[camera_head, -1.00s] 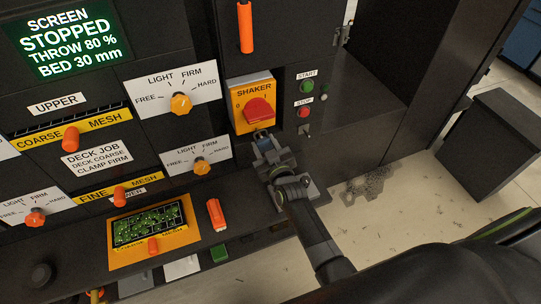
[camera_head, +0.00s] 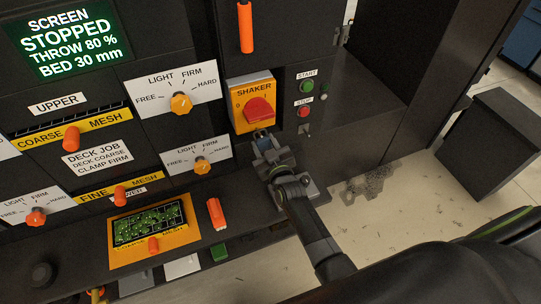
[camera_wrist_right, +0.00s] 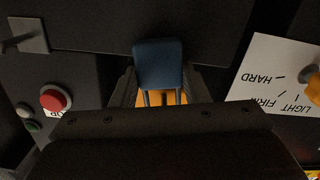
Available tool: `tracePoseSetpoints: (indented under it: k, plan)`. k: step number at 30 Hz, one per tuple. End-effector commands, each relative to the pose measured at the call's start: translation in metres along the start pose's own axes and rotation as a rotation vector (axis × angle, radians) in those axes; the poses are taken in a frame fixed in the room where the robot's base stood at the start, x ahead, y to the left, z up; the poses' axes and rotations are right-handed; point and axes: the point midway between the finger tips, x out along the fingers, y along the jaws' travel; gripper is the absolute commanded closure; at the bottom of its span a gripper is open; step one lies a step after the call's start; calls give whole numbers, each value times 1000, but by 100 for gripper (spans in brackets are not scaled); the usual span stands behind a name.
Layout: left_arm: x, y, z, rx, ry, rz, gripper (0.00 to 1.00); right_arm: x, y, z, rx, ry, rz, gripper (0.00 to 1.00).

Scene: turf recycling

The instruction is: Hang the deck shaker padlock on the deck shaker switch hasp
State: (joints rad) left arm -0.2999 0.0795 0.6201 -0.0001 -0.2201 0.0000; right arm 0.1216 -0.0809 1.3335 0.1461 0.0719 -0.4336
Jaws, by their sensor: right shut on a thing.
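The deck shaker switch is a yellow plate (camera_head: 249,90) marked SHAKER with a red rotary knob (camera_head: 259,110), on the dark panel in the head view. My right gripper (camera_head: 265,141) is just below this plate. It is shut on the padlock, whose blue body (camera_wrist_right: 158,64) shows between the fingers in the right wrist view. Two prongs, apparently the shackle, run from the body toward an orange-yellow surface. In the head view only a small blue part of the padlock shows, at the plate's lower edge. I cannot tell whether the shackle is through the hasp. My left gripper is not in view.
Right of the switch are a green start button (camera_head: 306,87) and a red stop button (camera_head: 303,112). A clamp dial plate (camera_head: 181,158) is close on the left. Below, a ledge holds a mesh tray (camera_head: 115,257) and an orange-handled object (camera_head: 216,214).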

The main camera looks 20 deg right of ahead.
Motion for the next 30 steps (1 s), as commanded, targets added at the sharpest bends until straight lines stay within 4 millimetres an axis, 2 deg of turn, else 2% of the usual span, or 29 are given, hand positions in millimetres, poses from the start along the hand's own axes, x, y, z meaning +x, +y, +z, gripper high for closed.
tracePoseSetpoints:
  k: [10,11,16,25,30]
  plan:
    - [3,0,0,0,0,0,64,0,-1,4,0,1,0,83]
    - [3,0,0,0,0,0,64,0,0,3,0,1,0,55]
    - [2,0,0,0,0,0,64,0,0,3,0,0,0,33]
    - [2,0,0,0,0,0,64,-1,-1,3,0,-2,0,33]
    - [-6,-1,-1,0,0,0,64,-8,0,2,-2,-4,2,33]
